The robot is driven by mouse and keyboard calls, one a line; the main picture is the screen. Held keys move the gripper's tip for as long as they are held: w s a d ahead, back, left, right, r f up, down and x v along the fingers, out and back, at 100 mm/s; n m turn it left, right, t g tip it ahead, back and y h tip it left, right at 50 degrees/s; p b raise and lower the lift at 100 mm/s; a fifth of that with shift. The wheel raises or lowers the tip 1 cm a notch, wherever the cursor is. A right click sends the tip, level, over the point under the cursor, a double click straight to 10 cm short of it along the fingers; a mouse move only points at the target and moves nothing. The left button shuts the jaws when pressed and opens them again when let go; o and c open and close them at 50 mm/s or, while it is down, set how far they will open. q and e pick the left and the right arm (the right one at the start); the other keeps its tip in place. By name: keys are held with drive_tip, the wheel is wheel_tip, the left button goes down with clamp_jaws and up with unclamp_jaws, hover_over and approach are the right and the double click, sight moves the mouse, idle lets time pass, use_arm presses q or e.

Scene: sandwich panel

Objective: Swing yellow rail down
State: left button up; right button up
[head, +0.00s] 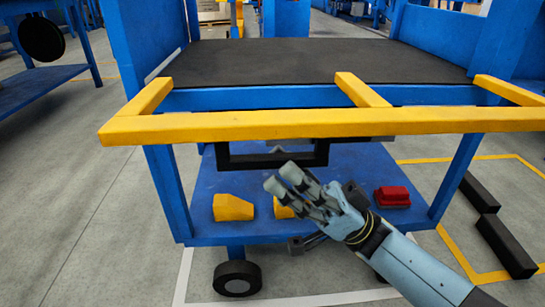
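The yellow rail (300,125) runs across the front of the blue cart (163,190) at the height of its black top. Its side arms and a middle bar reach back toward the cart top, so it sticks out level. My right gripper (283,180) comes in from the lower right and is below and in front of the rail, apart from it in the picture. Its fingers point up and left, and I see nothing held in them. How far they are spread is hard to tell. My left gripper is not in view.
The cart's black top (300,62) is bare. On its lower blue shelf are a yellow block (232,207), another yellow piece partly hidden by my gripper, and a red block (392,196). A black frame (270,160) hangs under the top. Black bars (506,247) lie on the floor at right.

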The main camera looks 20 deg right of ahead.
drive_tip(key=shift+x, duration=1.4)
clamp_jaws()
